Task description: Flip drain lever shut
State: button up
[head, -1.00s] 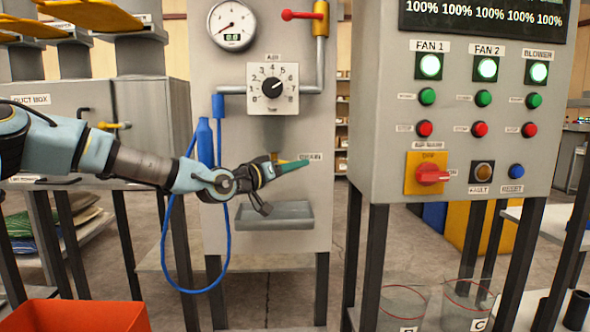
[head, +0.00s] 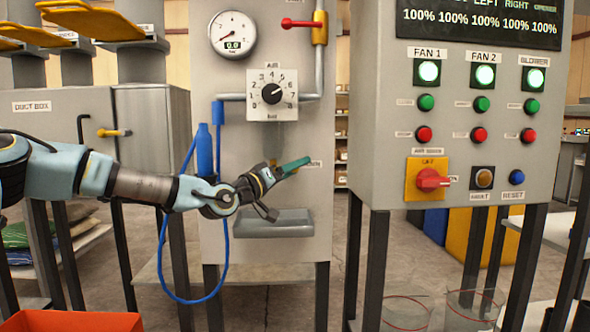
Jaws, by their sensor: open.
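My gripper (head: 291,167) is in front of the grey panel (head: 235,70), at the drain spot below the air dial. Its teal fingertips point right and slightly up, next to the partly covered drain label (head: 315,164). The fingers overlap in this view, so the gap between them is hard to see. The drain lever is mostly hidden behind my gripper; I cannot tell its position or whether the fingers touch it. Nothing is visibly held.
A grey tray (head: 275,223) sticks out just below my gripper. A blue bottle (head: 204,150) and hose hang at left. The control box (head: 365,110) stands at right. An orange bin (head: 75,321) is at lower left. A red-handled valve (head: 297,23) is above.

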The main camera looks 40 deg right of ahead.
jog(key=a+f+b, duration=0.1)
jog(key=a+f, duration=0.1)
jog(key=a, duration=0.8)
jog(key=shift+s+a, duration=0.15)
jog(key=shift+a, duration=0.2)
